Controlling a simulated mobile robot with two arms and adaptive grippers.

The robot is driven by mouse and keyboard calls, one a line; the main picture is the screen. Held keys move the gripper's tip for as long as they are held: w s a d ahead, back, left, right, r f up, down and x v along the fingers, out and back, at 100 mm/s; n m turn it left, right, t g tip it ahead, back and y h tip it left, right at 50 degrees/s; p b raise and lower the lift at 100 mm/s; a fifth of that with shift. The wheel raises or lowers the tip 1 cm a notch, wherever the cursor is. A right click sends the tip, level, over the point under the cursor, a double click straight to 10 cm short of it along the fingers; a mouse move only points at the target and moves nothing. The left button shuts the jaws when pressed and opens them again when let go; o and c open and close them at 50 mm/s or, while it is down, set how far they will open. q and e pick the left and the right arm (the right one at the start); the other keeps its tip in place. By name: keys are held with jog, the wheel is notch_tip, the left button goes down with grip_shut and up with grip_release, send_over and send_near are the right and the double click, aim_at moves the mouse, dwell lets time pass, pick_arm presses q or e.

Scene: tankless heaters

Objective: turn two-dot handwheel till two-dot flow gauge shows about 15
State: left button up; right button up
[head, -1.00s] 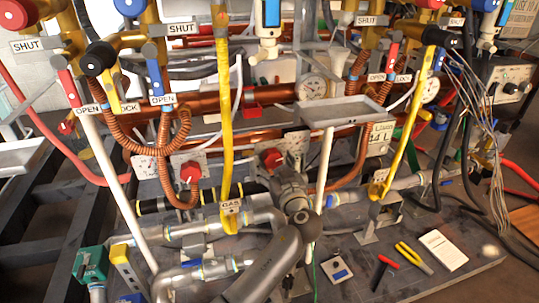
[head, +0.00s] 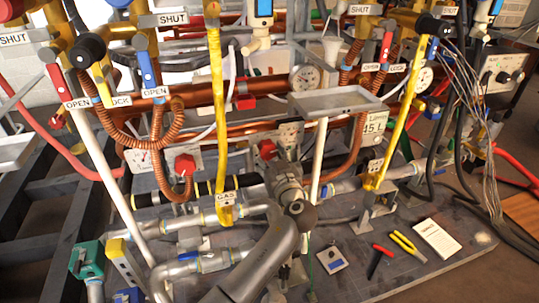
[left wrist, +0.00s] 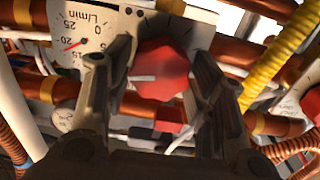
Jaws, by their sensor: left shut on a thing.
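The two-dot flow gauge is a pale plate (left wrist: 78,22) marked L/min in the left wrist view, seen upside down, with two black dots at its upper right. Its red needle tip lies near the 15 and 20 marks; I cannot read it exactly. The red two-dot handwheel (left wrist: 165,72) with a white mark sits between the fingers of my left gripper (left wrist: 160,85), which is shut on it. In the head view my left gripper (head: 284,160) reaches the handwheel (head: 267,150) and partly hides the gauge. My right gripper is not in view.
Another red handwheel (head: 185,163) is to the left. The yellow gas pipe (head: 219,110), a white pipe (head: 319,155) and copper pipes crowd the arm. A grey tray (head: 335,102) is above right. Pliers (head: 405,244) and a notepad (head: 437,239) lie on the board.

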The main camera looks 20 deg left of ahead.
pick_arm(q)
jog(key=m, duration=0.3)
jog(key=m+p, duration=0.1)
jog(key=m, duration=0.2)
jog(key=m+p, duration=0.1)
jog(key=m, duration=0.1)
jog(key=shift+r+m, duration=0.2)
jog(key=shift+m, duration=0.2)
jog(key=m+p, duration=0.1)
jog(key=m, duration=0.2)
jog(key=shift+m+p, duration=0.3)
jog(key=shift+p, duration=0.05)
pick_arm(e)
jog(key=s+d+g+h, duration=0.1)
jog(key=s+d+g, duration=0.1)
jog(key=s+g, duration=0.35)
pick_arm(q)
jog(key=shift+m, duration=0.4)
jog(key=m+p, duration=0.1)
jog(key=m, duration=0.2)
jog(key=shift+p, duration=0.4)
jog(key=shift+f+m, duration=0.1)
jog(key=shift+m, duration=0.3)
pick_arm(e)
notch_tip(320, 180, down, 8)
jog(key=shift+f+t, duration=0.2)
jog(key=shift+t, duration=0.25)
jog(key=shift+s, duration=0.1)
